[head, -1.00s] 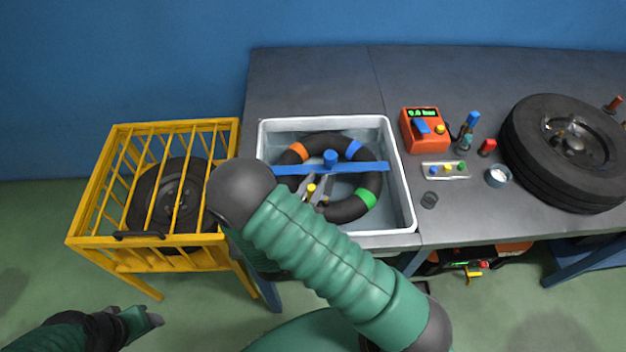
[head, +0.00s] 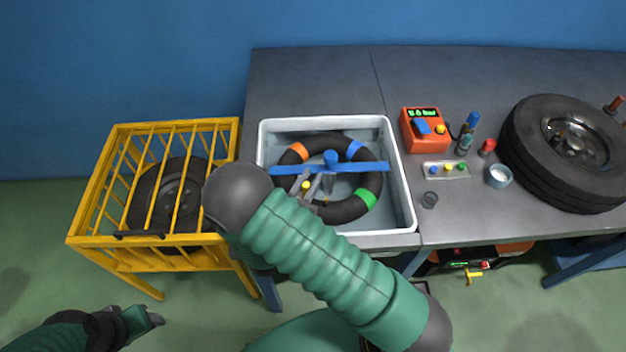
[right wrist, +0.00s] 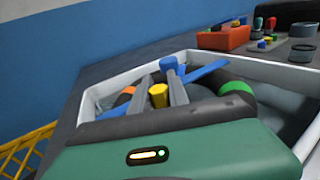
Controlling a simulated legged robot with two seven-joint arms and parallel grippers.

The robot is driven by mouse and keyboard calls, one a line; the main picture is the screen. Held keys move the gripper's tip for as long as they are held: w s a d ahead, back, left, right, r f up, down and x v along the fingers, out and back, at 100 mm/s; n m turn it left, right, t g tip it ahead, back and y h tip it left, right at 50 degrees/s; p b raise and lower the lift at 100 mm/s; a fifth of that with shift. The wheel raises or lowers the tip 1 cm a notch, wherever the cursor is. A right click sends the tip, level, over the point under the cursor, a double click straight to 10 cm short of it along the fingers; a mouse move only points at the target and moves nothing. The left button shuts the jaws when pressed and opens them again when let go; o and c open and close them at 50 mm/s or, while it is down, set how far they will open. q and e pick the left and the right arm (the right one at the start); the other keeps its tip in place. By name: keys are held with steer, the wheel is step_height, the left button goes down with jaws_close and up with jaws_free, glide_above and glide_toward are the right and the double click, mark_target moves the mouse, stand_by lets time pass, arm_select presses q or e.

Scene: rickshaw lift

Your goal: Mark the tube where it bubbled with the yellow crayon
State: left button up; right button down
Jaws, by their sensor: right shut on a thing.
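The black tube (head: 345,210) lies in a white water basin (head: 408,205), with orange, blue and green bands on it and a blue bar (head: 365,168) across it. My right gripper (head: 308,188) is over the tube's left inner side, inside the basin. It is shut on a yellow cylinder that looks like the yellow crayon (right wrist: 158,95), seen between the fingers in the right wrist view. Whether its tip touches the tube is hidden. No bubbles can be made out. My left gripper (head: 148,319) hangs low at the left, away from the table; its jaws are too small to read.
A yellow cage (head: 115,165) with a wheel inside stands left of the table. Right of the basin are an orange gauge box (head: 425,130), a small tray (head: 432,176) with blue, yellow and green pieces, a cup (head: 498,175) and a large tyre (head: 525,150). The rear tabletop is clear.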

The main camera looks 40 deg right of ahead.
steer(key=shift+s, duration=0.1)
steer(key=shift+s+d, duration=0.5)
steer(key=shift+s, duration=0.35)
steer(key=shift+w, duration=0.1)
steer(key=shift+w+a, duration=0.55)
steer(key=shift+w, duration=0.35)
steer(key=shift+s+d+p, duration=0.2)
steer(key=shift+s+d, duration=0.1)
steer(key=shift+s, duration=0.2)
steer(key=shift+s+d+p, duration=0.2)
steer(key=shift+s+d, duration=0.05)
steer(key=shift+s, duration=0.25)
steer(key=shift+w, duration=0.15)
